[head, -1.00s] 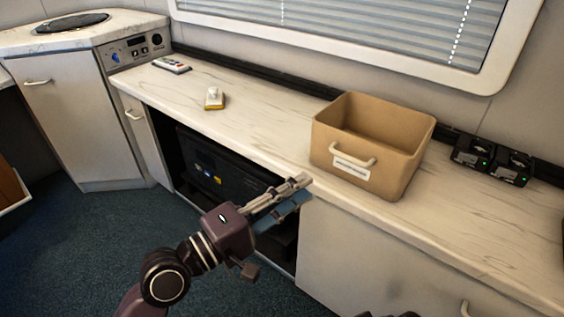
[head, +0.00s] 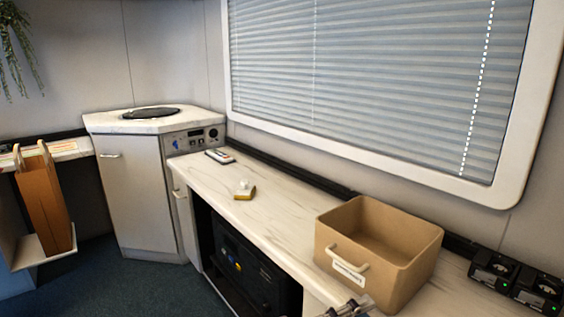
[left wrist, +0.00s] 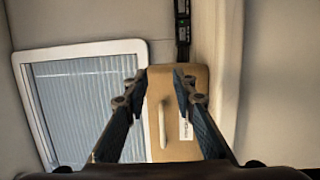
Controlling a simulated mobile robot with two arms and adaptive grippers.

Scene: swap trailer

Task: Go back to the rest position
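My left gripper shows only as fingertips (head: 349,308) at the bottom edge of the head view, in front of the tan bin. In the left wrist view its two fingers (left wrist: 154,84) stand apart with nothing between them, so it is open and empty. Beyond the fingers is the front of the tan bin (left wrist: 160,138) with its handle and white label. My right gripper is in neither view.
The tan bin (head: 330,238) stands on the marbled counter (head: 285,232). A small white and yellow object (head: 244,191) and a remote (head: 219,156) lie farther left. Black chargers (head: 515,283) stand at the right. A brown bag (head: 43,208) stands at far left; carpet lies below.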

